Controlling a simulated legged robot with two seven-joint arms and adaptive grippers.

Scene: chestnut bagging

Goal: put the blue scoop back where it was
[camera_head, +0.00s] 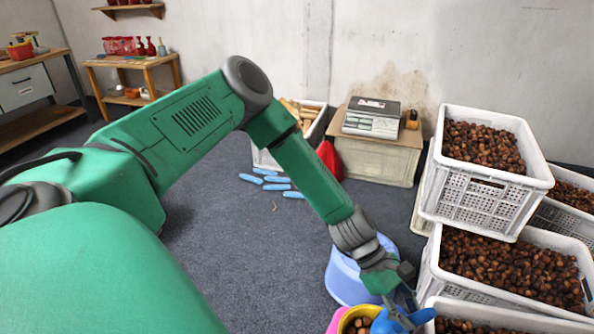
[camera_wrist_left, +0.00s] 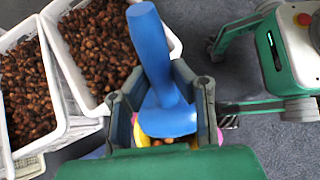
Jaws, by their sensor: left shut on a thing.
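The blue scoop (camera_head: 403,321) is in my left gripper (camera_head: 408,295) at the bottom right of the head view. In the left wrist view the scoop (camera_wrist_left: 153,50) has its long handle running up between the two fingers of my left gripper (camera_wrist_left: 160,105), which is shut on it. The scoop's wide part lies over a pink and yellow container (camera_head: 345,321) with chestnuts inside; part of this container is cut off by the frame's edge. Whether the scoop touches the container or chestnuts I cannot tell. My right gripper is not in view.
White crates (camera_head: 478,196) full of chestnuts are stacked close to the right of my left gripper. A blue-violet tub or stool (camera_head: 343,277) stands just behind it. A scale (camera_head: 372,117) sits on a box by the wall. Light blue pieces (camera_head: 277,187) lie on the open floor.

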